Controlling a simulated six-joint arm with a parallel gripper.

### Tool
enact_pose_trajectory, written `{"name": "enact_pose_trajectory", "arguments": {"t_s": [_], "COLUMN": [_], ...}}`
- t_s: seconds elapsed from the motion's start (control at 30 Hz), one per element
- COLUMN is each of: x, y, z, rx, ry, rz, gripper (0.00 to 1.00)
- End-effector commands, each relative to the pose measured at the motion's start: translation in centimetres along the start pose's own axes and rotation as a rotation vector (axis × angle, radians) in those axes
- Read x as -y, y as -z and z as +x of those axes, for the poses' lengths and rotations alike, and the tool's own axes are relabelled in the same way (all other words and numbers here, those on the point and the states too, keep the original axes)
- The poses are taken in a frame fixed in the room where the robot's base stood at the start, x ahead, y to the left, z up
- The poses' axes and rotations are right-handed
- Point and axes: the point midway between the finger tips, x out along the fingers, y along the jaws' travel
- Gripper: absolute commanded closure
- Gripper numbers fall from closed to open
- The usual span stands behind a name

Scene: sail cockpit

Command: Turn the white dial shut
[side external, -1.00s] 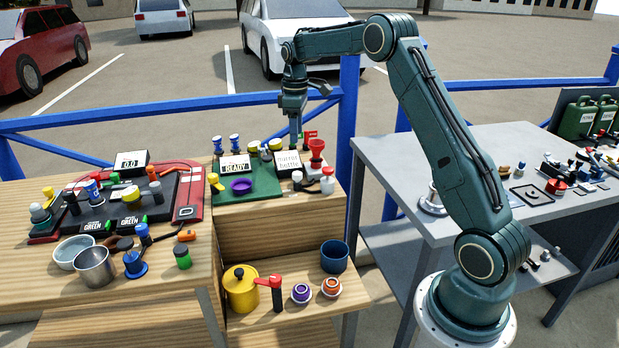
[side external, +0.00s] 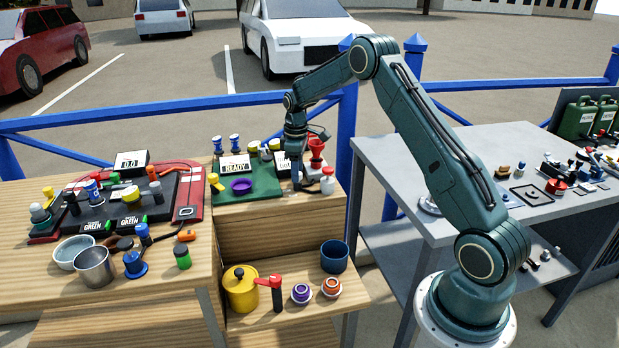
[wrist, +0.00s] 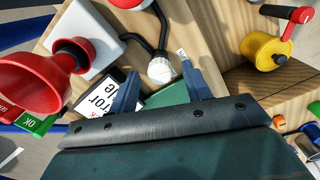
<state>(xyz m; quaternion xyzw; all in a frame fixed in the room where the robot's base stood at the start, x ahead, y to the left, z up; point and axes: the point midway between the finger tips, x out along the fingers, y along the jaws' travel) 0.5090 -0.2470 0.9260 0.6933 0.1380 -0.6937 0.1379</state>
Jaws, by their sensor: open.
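A round white knob, which looks like the white dial (wrist: 161,71), stands on the wooden top in the wrist view. A black bent tube runs up to it from a white part with a red top (wrist: 130,4). My gripper (wrist: 160,66) is open, with one blue finger on each side of the dial in the picture; I cannot tell whether they touch it. In the side external view my gripper (side external: 297,181) points down at the front right of the raised wooden block, and it largely hides the dial.
A red funnel (wrist: 45,85) on a white block stands close on the left in the wrist view. A label box (wrist: 100,100) is near my left finger. A yellow pot (wrist: 265,48) stands lower down. The green mat (side external: 262,182) lies left of my gripper.

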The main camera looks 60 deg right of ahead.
Motion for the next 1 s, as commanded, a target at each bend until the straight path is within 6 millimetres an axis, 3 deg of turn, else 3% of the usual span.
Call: {"name": "enact_pose_trajectory", "arguments": {"t_s": [0.37, 0.6, 0.63, 1.0], "x": [0.01, 0.0, 0.0, 0.0], "y": [0.0, 0.0, 0.0, 0.01], "z": [0.5, 0.47, 0.46, 0.43], "rx": [0.0, 0.0, 0.0, 0.0], "ry": [0.0, 0.0, 0.0, 0.0], "rz": [0.0, 0.0, 0.0, 0.04], "gripper": [0.51, 0.95, 0.96, 0.96]}}
